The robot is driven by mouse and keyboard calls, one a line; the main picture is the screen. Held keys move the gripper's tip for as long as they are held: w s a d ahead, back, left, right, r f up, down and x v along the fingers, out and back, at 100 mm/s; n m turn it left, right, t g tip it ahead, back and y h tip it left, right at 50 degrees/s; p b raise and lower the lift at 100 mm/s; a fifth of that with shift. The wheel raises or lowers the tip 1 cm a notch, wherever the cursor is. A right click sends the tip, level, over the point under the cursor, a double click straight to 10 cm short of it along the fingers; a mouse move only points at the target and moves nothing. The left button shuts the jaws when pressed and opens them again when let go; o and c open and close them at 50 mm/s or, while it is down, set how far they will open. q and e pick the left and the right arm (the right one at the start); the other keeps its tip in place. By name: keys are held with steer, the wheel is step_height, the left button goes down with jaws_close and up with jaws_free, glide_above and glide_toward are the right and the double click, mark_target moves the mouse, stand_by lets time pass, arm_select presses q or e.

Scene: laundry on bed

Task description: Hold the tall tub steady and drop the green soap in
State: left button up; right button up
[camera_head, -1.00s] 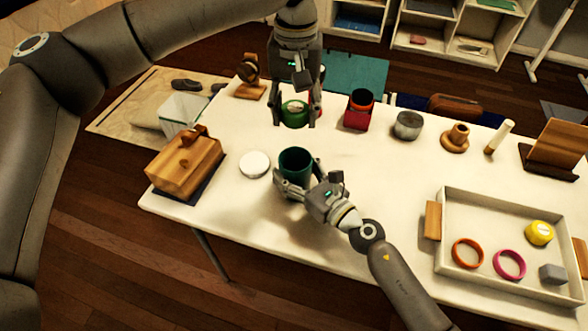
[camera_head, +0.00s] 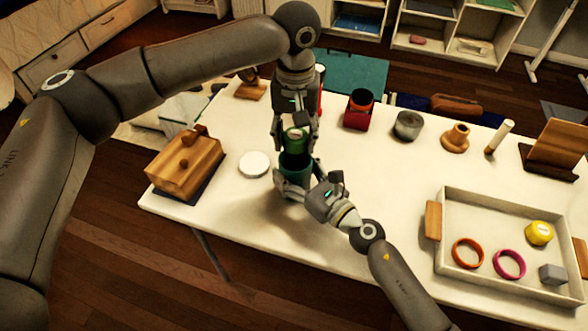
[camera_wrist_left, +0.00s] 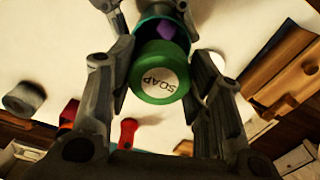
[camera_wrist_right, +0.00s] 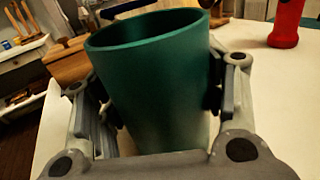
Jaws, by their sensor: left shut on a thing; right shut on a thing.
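The tall tub (camera_head: 296,168) is dark teal, round and upright on the white table, with its open top up; it fills the middle of the right wrist view (camera_wrist_right: 155,80). My right gripper (camera_head: 297,189) is shut on the tub's sides. The green soap (camera_head: 294,136) is a short round piece with a white "SOAP" label, clear in the left wrist view (camera_wrist_left: 160,78). My left gripper (camera_head: 296,147) is shut on the soap and holds it over the tub's mouth. In the left wrist view a purple thing (camera_wrist_left: 167,28) shows inside the tub, partly hidden by the soap.
A white round lid (camera_head: 255,164) lies left of the tub, near a wooden box (camera_head: 184,168). A red bottle (camera_wrist_right: 288,22) stands behind the tub. A red holder (camera_head: 357,113) and grey tin (camera_head: 407,125) stand back right. A white tray (camera_head: 440,240) is front right.

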mark_target(295, 134)
arm_select(q)
steer(key=shift+f, duration=0.9)
steer(key=o, duration=1.1)
step_height(295, 134, up, 12)
steer(key=shift+r, duration=0.1)
